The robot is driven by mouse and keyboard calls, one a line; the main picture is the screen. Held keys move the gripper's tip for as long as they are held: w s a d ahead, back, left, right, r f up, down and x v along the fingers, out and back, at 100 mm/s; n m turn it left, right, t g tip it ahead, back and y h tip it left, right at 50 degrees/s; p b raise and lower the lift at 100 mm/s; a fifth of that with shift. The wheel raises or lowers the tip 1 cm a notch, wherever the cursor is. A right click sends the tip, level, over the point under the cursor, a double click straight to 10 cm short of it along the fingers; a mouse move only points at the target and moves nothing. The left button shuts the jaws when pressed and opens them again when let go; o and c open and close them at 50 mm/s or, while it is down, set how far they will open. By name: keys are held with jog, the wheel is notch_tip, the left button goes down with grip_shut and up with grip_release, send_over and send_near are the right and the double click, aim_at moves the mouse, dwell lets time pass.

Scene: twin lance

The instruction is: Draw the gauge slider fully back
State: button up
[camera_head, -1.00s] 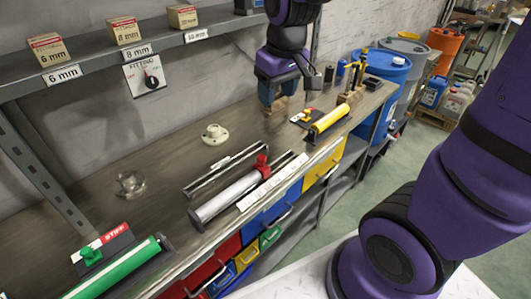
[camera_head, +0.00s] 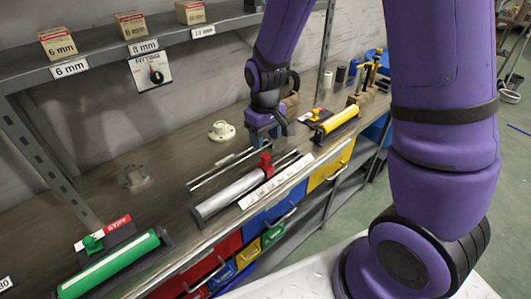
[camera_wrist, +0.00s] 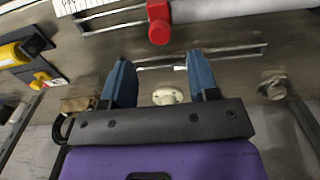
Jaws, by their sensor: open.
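The gauge lies on the bench, a silver tube (camera_head: 228,194) between dark end pieces with a white scale strip (camera_head: 275,182) along its front and a thin rail (camera_head: 222,168) behind. Its red slider (camera_head: 266,166) sits toward the tube's right end; in the wrist view the slider's red knob (camera_wrist: 158,30) shows at the top, just beyond the fingertips. My gripper (camera_head: 268,140) is open and empty, above the bench just behind the slider. In the wrist view its two blue fingers (camera_wrist: 160,72) stand well apart, not around the knob.
A green tube (camera_head: 110,265) lies at front left and a yellow one (camera_head: 340,120) at right, each with its own plate. A cream flanged fitting (camera_head: 221,131) and a clear round piece (camera_head: 133,176) stand behind. A shelf with boxes (camera_head: 130,25) overhangs the back.

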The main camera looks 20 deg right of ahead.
aim_at(265, 155)
jog(key=shift+f, duration=3.1)
